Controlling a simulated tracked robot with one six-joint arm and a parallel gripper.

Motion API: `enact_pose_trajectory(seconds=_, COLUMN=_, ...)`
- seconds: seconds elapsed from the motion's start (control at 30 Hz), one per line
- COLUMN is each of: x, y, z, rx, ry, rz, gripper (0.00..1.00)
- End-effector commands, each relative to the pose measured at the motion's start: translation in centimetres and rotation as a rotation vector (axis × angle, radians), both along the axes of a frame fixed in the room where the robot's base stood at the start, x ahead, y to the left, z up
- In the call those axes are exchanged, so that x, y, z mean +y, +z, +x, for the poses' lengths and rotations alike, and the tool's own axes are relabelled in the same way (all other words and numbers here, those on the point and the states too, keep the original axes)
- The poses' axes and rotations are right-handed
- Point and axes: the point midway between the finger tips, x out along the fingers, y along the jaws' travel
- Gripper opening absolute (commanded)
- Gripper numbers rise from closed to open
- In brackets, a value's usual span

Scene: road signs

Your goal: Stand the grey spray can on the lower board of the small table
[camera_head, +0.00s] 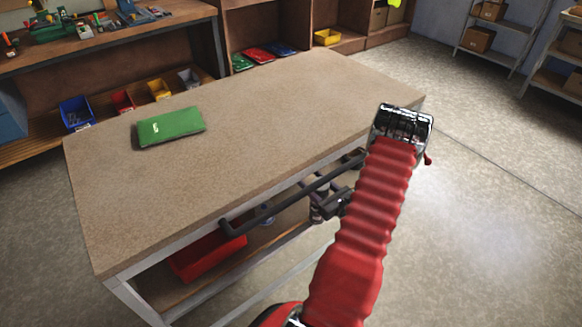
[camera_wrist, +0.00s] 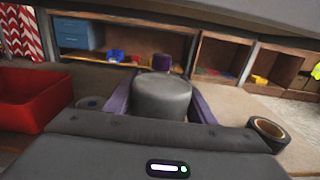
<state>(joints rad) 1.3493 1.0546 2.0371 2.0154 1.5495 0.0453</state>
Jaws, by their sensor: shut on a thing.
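The grey spray can (camera_wrist: 162,97) is upright between the purple fingers of my gripper (camera_wrist: 161,103) in the wrist view. The fingers are shut on its two sides. Its lower end is hidden, so I cannot tell whether it touches the board. In the head view my gripper (camera_head: 322,203) is below the small table's top (camera_head: 240,140), at its front side. The lower board (camera_head: 258,250) shows partly under the top; its pale surface also shows in the wrist view (camera_wrist: 235,108).
A red bin (camera_head: 207,256) stands on the lower board, left of my gripper; it also shows in the wrist view (camera_wrist: 32,98). A dark tape roll (camera_wrist: 268,134) is at right. A green book (camera_head: 171,126) lies on the top.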

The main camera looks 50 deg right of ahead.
Motion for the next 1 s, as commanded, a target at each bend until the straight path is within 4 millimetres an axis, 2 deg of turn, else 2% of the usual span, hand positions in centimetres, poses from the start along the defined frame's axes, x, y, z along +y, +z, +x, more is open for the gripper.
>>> enact_pose_trajectory(seconds=0.1, x=-0.3, y=0.0, z=2.3, rx=-0.001, ry=0.004, rz=-0.002, gripper=0.0)
enact_pose_trajectory(seconds=0.3, x=-1.1, y=0.0, z=5.5, rx=-0.002, ry=0.003, rz=-0.001, gripper=0.0)
enact_pose_trajectory(seconds=0.43, x=-1.4, y=0.0, z=6.3, rx=0.0, ry=0.002, rz=-0.001, gripper=0.0)
enact_pose_trajectory(seconds=0.77, x=-1.4, y=0.0, z=6.5, rx=-0.001, ry=0.002, rz=-0.001, gripper=0.0)
enact_pose_trajectory(seconds=0.87, x=-1.5, y=0.0, z=7.2, rx=-0.001, ry=0.003, rz=-0.001, gripper=0.0)
enact_pose_trajectory(seconds=1.0, x=-1.9, y=0.1, z=9.2, rx=-0.002, ry=0.005, rz=-0.002, gripper=0.0)
